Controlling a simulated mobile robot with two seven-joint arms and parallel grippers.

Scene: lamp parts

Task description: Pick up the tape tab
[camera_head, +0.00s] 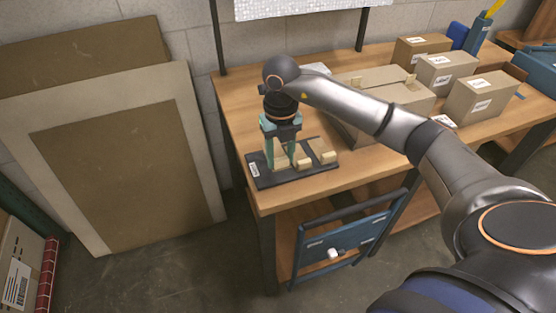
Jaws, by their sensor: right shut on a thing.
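A dark flat holder (283,178) with a white label lies near the front left corner of the wooden workbench. Several small beige tabs stand on it; one tape tab (327,155) is at its right side. My right gripper (280,158) points straight down over the holder's left part, with its teal fingers shut on a beige tape tab (279,153). The fingers partly hide this tab, and I cannot tell whether it touches the holder. My left gripper is not in view.
A large cardboard box (390,92) stands behind my right forearm. Smaller labelled boxes (480,97) stand to the right on the workbench (240,105). A blue-framed rack (345,240) hangs below the front edge. Framed boards (120,170) lean on the wall at left.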

